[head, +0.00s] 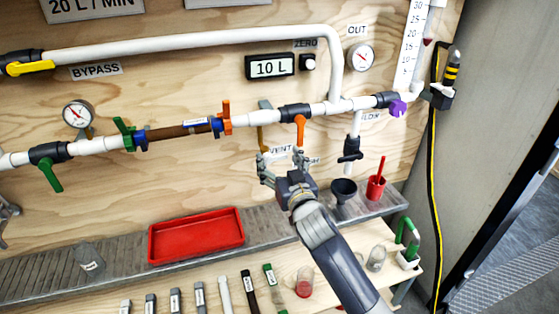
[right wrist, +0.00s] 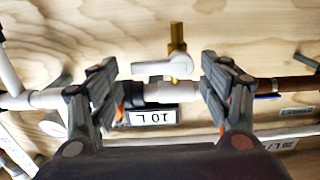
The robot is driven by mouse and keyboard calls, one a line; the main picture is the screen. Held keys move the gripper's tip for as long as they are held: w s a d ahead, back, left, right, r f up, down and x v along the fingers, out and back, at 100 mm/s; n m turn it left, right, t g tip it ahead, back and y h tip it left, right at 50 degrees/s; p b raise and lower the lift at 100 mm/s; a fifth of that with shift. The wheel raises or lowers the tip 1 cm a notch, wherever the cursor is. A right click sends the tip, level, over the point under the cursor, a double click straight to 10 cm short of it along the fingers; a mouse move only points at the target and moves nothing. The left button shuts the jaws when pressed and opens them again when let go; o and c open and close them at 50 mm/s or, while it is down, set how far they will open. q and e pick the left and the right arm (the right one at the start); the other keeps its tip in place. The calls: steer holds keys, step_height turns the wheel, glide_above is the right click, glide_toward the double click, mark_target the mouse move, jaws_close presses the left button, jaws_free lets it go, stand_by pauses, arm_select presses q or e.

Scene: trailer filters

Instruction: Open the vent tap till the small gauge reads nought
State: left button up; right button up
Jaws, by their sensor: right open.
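A grey part at the left edge looks like my left gripper (head: 7,211).
An orange-handled valve (head: 300,128) is close right of the tap, and a brown filter (head: 180,131) is to its left. Below are a red tray (head: 196,235), a black funnel (head: 343,190) and a red cup (head: 376,187) on the shelf. The display (head: 270,67) reads 10 L.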

steer(key=c, duration=1.1)
